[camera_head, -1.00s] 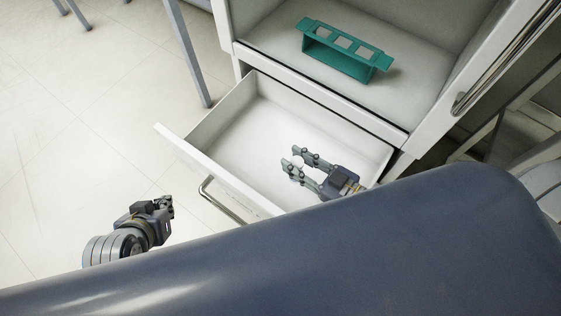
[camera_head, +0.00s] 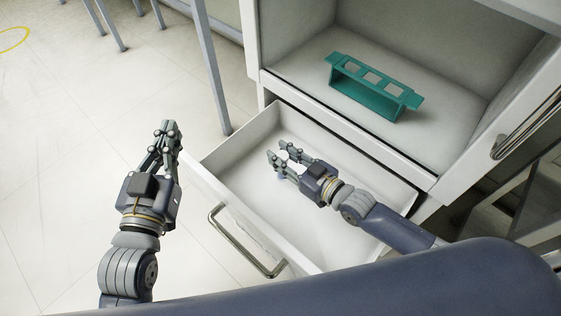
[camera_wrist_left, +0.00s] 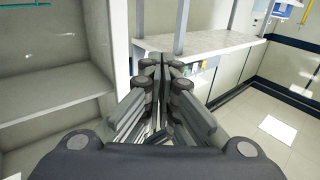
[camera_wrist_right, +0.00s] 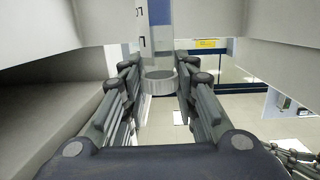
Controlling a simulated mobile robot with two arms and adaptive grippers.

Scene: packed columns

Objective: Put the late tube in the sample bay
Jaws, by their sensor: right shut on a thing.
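I cannot tell which part is the sample bay. My left gripper (camera_head: 168,132) is shut and empty, left of the drawer.
The white drawer (camera_head: 232,134) is pulled out, with a metal handle (camera_head: 240,246) on its front. The cabinet compartment floor (camera_head: 330,60) is bare around the rack. The cabinet door (camera_head: 535,125) with its bar handle stands at the right. A grey table leg (camera_head: 210,70) is left of the cabinet.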

